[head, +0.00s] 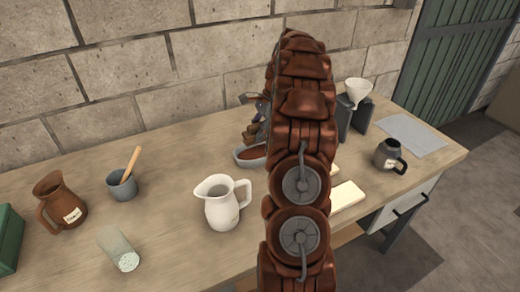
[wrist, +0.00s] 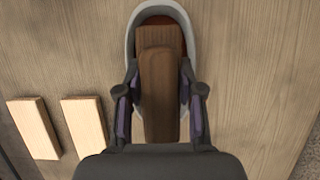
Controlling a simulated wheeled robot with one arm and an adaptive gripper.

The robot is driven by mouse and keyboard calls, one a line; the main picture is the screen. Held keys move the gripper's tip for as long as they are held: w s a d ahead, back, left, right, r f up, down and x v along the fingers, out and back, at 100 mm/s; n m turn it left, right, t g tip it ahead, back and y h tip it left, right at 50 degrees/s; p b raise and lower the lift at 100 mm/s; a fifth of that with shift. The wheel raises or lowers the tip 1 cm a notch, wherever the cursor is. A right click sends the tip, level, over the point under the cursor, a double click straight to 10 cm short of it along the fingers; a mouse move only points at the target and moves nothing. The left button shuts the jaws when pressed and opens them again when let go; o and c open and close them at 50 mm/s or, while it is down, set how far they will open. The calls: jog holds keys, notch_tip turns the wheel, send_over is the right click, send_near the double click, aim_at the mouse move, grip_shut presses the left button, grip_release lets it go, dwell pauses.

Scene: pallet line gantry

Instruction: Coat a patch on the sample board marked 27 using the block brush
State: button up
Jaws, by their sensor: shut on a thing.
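The block brush (wrist: 160,95), brown and wooden, is between the fingers of my gripper (wrist: 160,103), which is shut on it. In the wrist view it lies over the grey oval tray (wrist: 131,45), where red-brown coating shows at the far end. Whether the brush touches the coating is hidden. In the head view my gripper (head: 256,110) is just above the tray (head: 242,159), partly behind my arm. Two pale sample boards lie left of the tray in the wrist view, an outer one (wrist: 33,128) and an inner one (wrist: 84,125). I can read no number on either.
On the bench stand a white jug (head: 221,208), a brown jug (head: 59,202), a grey cup (head: 122,186) with a wooden handle, a glass (head: 118,248) on its side, a dark mug (head: 390,155) and a white funnel (head: 357,91). A grey sheet (head: 412,134) lies at right.

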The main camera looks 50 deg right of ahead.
aim_at(256, 124)
jog(key=shift+r+p, duration=0.9)
jog(key=shift+r, duration=1.1)
